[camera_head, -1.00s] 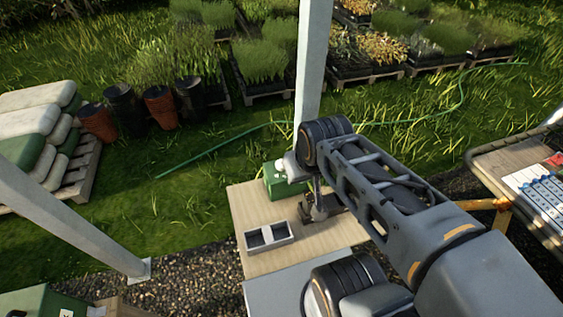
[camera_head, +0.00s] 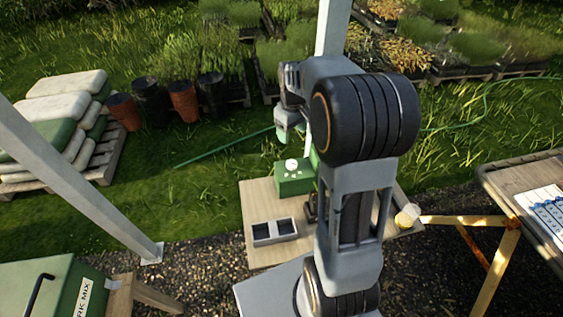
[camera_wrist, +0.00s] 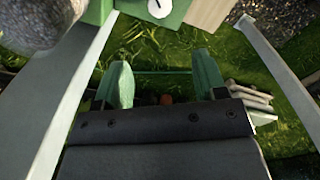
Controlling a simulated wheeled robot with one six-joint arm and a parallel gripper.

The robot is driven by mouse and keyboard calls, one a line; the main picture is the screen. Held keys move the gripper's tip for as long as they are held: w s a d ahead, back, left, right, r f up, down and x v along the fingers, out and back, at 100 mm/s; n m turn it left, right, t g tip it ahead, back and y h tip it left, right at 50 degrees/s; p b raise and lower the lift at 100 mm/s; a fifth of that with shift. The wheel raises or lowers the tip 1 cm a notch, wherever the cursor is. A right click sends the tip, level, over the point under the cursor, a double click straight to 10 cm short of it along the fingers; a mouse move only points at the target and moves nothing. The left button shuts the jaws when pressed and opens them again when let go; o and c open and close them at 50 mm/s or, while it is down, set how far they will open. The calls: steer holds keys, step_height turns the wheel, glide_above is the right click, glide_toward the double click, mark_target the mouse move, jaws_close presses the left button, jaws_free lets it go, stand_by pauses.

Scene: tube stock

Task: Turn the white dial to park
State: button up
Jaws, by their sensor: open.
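The white dial (camera_head: 291,165) sits on top of a green box (camera_head: 294,184) at the back of a wooden board. In the wrist view the dial (camera_wrist: 160,7) is cut by the top edge and shows a short dark mark; its setting cannot be read. My gripper (camera_head: 284,133) is raised above and behind the box, apart from the dial. In the wrist view my gripper (camera_wrist: 164,84) has its two green fingers spread, with nothing held between them.
A grey two-compartment tray (camera_head: 274,231) lies on the wooden board (camera_head: 262,196), left of my arm. A small dark fixture (camera_head: 311,207) stands beside it. A pale post (camera_head: 331,30) rises behind the box. A table (camera_head: 515,185) stands at right.

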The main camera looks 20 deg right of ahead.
mark_target(291, 162)
steer(key=shift+n, duration=0.3)
steer(key=f+p, duration=0.1)
steer(key=f, duration=1.3)
steer(key=shift+s+p, duration=0.2)
steer(key=shift+p, duration=0.2)
steer(key=shift+c, duration=0.2)
